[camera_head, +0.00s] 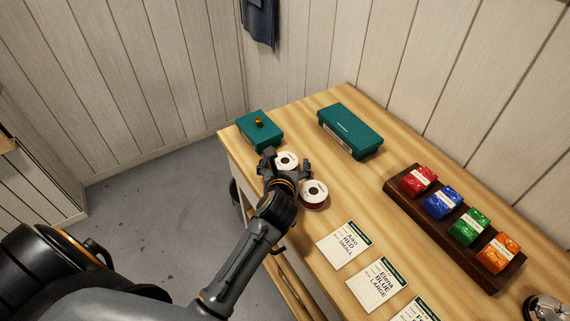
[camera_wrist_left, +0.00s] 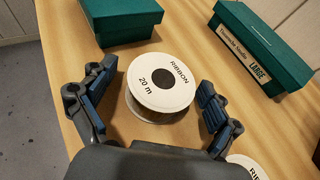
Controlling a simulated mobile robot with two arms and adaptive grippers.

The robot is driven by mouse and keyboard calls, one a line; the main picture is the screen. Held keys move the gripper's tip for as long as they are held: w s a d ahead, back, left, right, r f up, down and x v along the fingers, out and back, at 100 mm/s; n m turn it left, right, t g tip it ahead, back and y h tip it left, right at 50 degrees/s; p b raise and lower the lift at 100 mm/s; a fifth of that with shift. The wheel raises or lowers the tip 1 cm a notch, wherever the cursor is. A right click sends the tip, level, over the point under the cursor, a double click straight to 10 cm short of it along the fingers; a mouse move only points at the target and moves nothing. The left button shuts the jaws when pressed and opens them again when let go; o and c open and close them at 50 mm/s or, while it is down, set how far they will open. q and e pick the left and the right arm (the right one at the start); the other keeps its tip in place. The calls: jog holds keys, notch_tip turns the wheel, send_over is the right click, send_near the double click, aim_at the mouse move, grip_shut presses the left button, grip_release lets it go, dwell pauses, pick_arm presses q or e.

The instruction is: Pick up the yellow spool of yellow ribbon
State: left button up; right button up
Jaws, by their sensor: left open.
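A spool (camera_head: 286,159) with a white round face stands on the wooden table near its left end. In the left wrist view the spool (camera_wrist_left: 160,84) reads "RIBBON 20 m" and lies flat, face up. Little of its ribbon side shows, and I cannot tell its colour surely. My left gripper (camera_head: 287,164) is open, with one finger on each side of this spool; in the wrist view the fingers (camera_wrist_left: 158,88) show gaps to it. My right gripper is not in view.
A second spool (camera_head: 313,192) with dark red ribbon lies close by my left gripper. A small green box (camera_head: 261,134) and a long green box (camera_head: 351,131) stand behind. Order cards (camera_head: 344,245) lie in front. A dark tray (camera_head: 396,189) holds coloured bundles at the right.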

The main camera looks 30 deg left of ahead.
pick_arm(q)
jog(key=c, duration=1.3)
jog(key=shift+o, duration=0.2)
jog(key=shift+r, duration=0.1)
